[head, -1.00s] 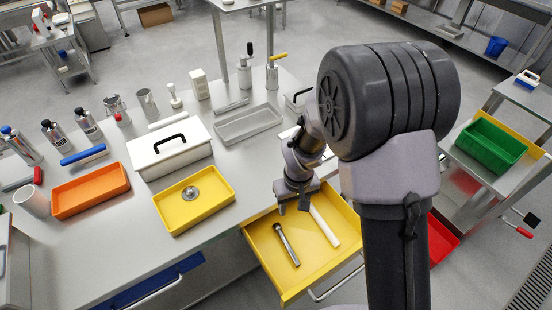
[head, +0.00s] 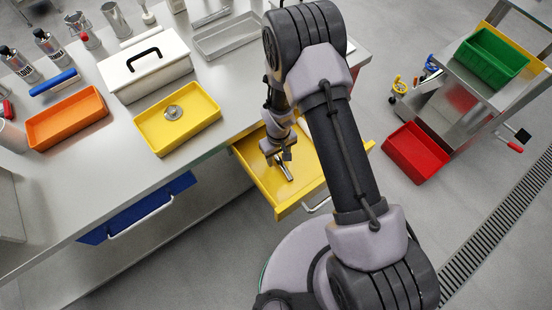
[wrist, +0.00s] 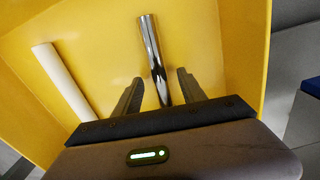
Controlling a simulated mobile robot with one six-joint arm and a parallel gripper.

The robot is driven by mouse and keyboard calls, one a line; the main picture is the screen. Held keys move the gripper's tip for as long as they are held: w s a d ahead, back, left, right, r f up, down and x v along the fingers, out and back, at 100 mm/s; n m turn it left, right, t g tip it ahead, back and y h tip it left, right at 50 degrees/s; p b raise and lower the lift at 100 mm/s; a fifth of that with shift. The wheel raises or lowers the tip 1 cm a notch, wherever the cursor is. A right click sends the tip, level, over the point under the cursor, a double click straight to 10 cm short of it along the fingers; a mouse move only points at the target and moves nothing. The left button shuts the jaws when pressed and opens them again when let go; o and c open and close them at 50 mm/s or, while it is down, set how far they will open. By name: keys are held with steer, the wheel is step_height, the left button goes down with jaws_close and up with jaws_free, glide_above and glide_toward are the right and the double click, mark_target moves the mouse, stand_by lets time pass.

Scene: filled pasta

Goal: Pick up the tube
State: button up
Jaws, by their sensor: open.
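A shiny chrome tube (wrist: 151,50) lies in the yellow drawer, and its far end shows past my gripper in the head view (head: 286,173). My gripper (wrist: 159,80) is open, with one finger on each side of the tube and gaps between. The tube's near end is hidden behind the gripper body. A white rod (wrist: 62,80) lies in the same drawer, left of the fingers in the wrist view. The yellow drawer (head: 257,177) is pulled out from under the bench. I cannot tell how far the fingers are above its floor.
The drawer's walls (wrist: 254,60) rise around the gripper. On the bench stand a yellow tray (head: 198,124) with a round metal part, an orange tray (head: 70,120) and a white box (head: 150,75). A red bin (head: 415,155) is on the right, near a cart with a green bin (head: 490,55).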

steer(key=shift+f, duration=0.75)
steer(key=shift+r, duration=0.2)
steer(key=shift+c, duration=0.2)
jaws_close()
